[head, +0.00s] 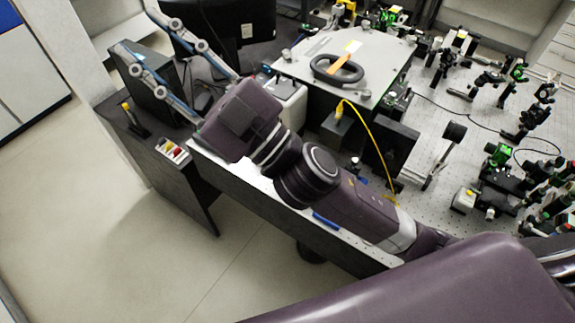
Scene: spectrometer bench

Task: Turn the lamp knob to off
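My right gripper (133,27) is at the upper left, over the dark side desk. Its two long fingers are spread apart, with nothing seen between them. I cannot make out the lamp knob for certain. A small white box (287,97) stands beside my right wrist, partly hidden by it. A small blue-lit part (266,69) shows just behind the wrist. A grey flat-topped housing (385,62) stands to the right of the wrist, with a black ring-shaped object (338,68) on it. My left gripper is not in view.
A dark monitor (238,22) and a black box (152,88) stand near the fingers. A small tray with coloured items (173,150) sits at the desk edge. A yellow cable (369,140) runs over the bench. Many optics mounts (488,80) crowd the right. The floor at left is clear.

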